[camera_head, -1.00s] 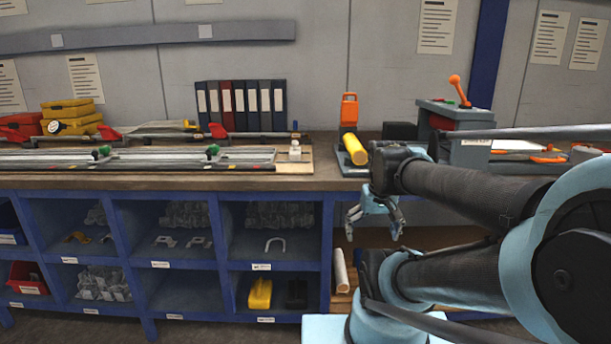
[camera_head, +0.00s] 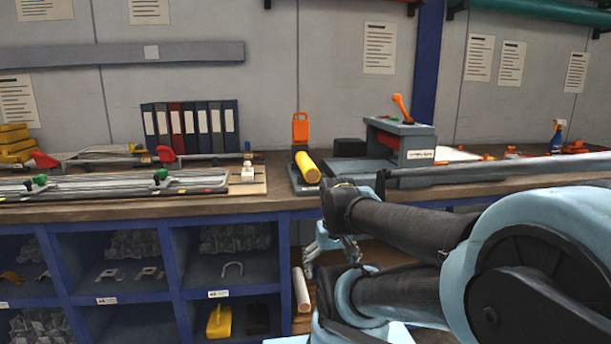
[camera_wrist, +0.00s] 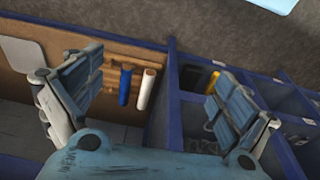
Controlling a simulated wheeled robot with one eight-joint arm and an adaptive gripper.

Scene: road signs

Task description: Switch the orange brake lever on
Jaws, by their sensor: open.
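An orange lever (camera_head: 403,108) stands on top of a grey and dark-red machine box (camera_head: 405,140) on the bench, in the head view right of centre. It leans a little to the left. A second orange upright part (camera_head: 300,127) stands to its left, behind a yellow cylinder (camera_head: 308,167). My gripper (camera_head: 322,256) hangs in front of the bench, below the top edge and well apart from the lever. In the wrist view my gripper (camera_wrist: 157,95) has its fingers spread wide with nothing between them; neither orange part shows there.
The wooden bench top (camera_head: 275,200) runs across the view, with blue shelving (camera_head: 168,265) below. Binders (camera_head: 190,125) and a long rail fixture stand at left. A blue spray bottle (camera_head: 557,135) stands at right.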

